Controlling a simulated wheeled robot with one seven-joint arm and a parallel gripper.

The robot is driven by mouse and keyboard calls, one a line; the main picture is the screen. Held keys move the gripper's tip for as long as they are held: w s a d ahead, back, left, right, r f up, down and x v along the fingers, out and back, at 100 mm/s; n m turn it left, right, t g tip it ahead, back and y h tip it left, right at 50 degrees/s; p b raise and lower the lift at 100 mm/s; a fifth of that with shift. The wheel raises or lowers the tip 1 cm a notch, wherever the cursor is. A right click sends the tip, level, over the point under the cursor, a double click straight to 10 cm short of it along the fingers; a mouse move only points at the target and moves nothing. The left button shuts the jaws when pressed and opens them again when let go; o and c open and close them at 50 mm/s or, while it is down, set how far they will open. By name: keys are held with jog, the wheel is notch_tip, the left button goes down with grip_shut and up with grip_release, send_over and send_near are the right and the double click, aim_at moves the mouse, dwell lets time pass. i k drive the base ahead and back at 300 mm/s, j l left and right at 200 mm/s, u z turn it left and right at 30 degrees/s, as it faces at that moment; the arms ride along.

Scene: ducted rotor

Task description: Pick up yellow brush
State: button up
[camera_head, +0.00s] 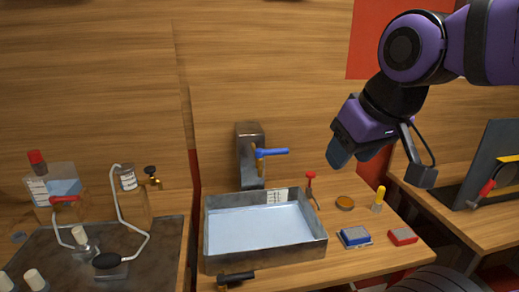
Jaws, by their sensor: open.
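A small upright item with a yellow top and a paler lower part (379,196) stands on the wooden bench, right of the metal basin. It looks like the yellow brush, but it is too small to make out bristles. My gripper (382,166) hangs above the bench in the head view, with its two dark fingers spread wide apart. Nothing shows between them. The yellow item appears below the gripper in the picture, apart from it.
A water-filled metal basin (211,240) stands left. Near the yellow item are an orange-brown disc (345,202), a red-handled tool (311,188), a blue block (354,237) and a red block (403,235). A tap (249,155) rises behind. A dark panel (490,165) stands right.

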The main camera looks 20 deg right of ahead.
aim_at(376, 208)
jog(key=z, duration=1.35)
